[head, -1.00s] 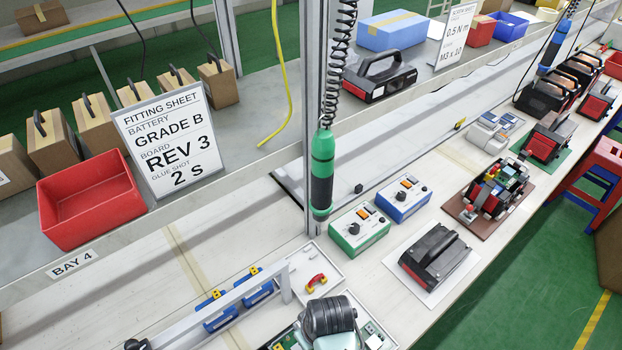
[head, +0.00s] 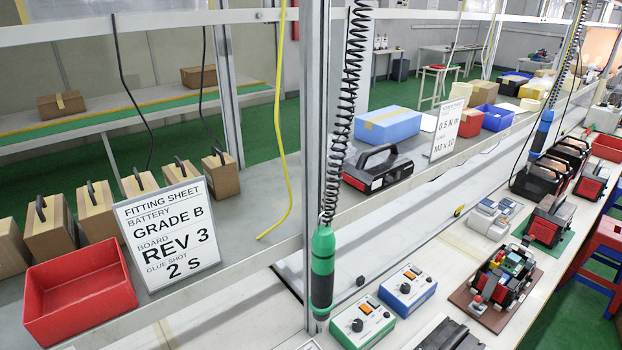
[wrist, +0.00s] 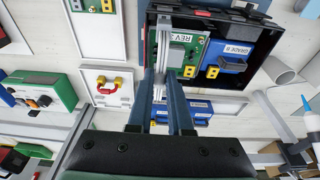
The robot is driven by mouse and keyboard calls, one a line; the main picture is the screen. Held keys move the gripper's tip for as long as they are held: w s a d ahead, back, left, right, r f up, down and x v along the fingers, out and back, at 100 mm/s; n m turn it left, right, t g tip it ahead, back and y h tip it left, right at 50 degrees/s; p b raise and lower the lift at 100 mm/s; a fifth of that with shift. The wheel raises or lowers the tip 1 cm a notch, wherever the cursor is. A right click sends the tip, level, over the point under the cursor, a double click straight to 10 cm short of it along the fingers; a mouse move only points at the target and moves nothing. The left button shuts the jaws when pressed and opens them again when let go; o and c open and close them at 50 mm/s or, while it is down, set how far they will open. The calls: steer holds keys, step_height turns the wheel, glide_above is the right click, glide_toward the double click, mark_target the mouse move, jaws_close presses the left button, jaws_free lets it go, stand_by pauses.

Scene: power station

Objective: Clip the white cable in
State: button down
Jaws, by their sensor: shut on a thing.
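My gripper (wrist: 161,85) shows in the wrist view, its two blue-grey fingers closed on a pale, narrow strip that looks like the white cable (wrist: 162,42). The strip runs up from between the fingertips along the left part of an open black case (wrist: 258,13). Inside the case are a green board (wrist: 189,72) labelled REV 3 and a blue battery (wrist: 226,66) labelled GRADE B.
A pale tray (wrist: 105,91) with a red-and-yellow part lies left of the case. In the head view, a green driver (head: 322,272) hangs on a coiled cord, beside green (head: 363,324) and blue (head: 408,291) control boxes.

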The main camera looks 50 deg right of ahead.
steer(key=shift+f+b, duration=0.45)
steer(key=shift+f, duration=0.6)
stand_by(0.6)
steer(key=c, duration=1.5)
jaws_free()
jaws_close()
steer(key=shift+f, duration=0.2)
stand_by(0.8)
steer(key=o, duration=1.1)
jaws_free()
steer(key=shift+o, duration=0.2)
